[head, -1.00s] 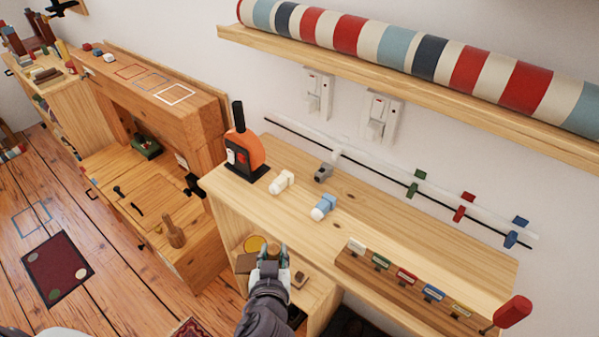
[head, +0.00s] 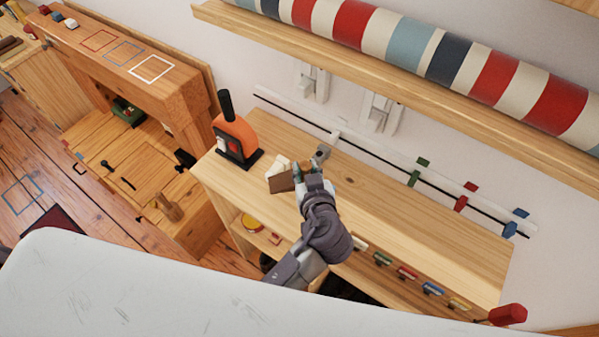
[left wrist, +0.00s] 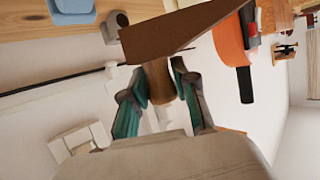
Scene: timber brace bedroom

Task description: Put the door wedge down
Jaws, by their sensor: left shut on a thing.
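The door wedge (head: 283,182) is a brown wooden block with a knob-like grip. My left gripper (head: 306,171) is shut on it above the wooden desk top (head: 375,192). In the left wrist view the wedge (left wrist: 175,33) is tilted, and its round grip sits between the teal fingertips of the left gripper (left wrist: 160,84). In the head view the wedge overlaps a white object on the desk, and the gripper covers part of the top. The wedge looks apart from the top, but the gap is hard to judge. My right gripper is not in view.
An orange and black device (head: 236,135) stands at the desk's left end. A small grey item (head: 320,153) lies behind the gripper. A rail with coloured hooks (head: 415,172) runs along the wall. The top right of the gripper is largely clear; a red handle (head: 508,314) is at the front right.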

